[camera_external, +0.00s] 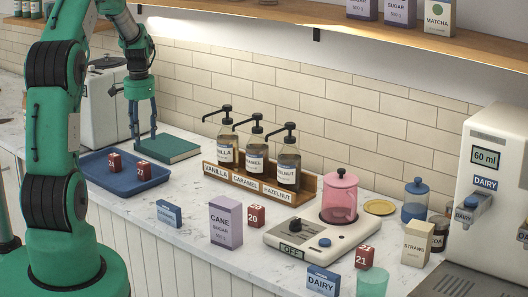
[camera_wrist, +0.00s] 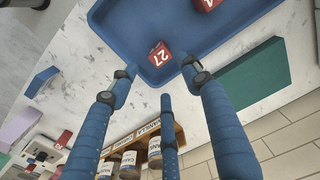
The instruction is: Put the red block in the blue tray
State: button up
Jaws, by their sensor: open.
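Two red numbered blocks are in the blue tray (camera_external: 98,183) at the left of the counter: one red block (camera_external: 114,163) and one marked 27 (camera_external: 143,171). Block 27 also shows in the wrist view (camera_wrist: 160,54), inside the tray (camera_wrist: 225,28) near its rim. Another red block (camera_external: 256,215), marked 20, stands beside the purple sugar box, and one marked 21 (camera_external: 365,257) is near the front right. My gripper (camera_external: 145,136) is open and empty, fingers pointing down near the green book behind the tray. Its spread fingers (camera_wrist: 157,68) show in the wrist view.
A green book (camera_external: 178,149) lies behind the tray. Syrup bottles stand in a wooden rack (camera_external: 245,189). A wooden shelf (camera_external: 270,18) hangs above.

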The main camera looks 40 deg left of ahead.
jog(key=s+d+r+t, duration=0.1)
jog(key=s+d+r, duration=0.3)
jog(key=d+r, duration=0.85)
jog(key=s+d+r+t, duration=0.2)
jog(key=s+d+r, duration=0.2)
jog(key=d+r, duration=0.8)
jog(key=s+d+r+t, duration=0.2)
jog(key=s+d, duration=1.7)
jog(key=s, duration=0.3)
jog(key=shift+s+d+r+m+t, duration=0.15)
jog(key=shift+s+r+m+t, duration=0.05)
jog(key=shift+s+m+t, duration=0.15)
jog(key=shift+f, duration=0.1)
notch_tip(320, 180, down, 2)
jog(key=b, duration=0.2)
jog(key=shift+f+b, duration=0.25)
jog(key=shift+b, duration=0.15)
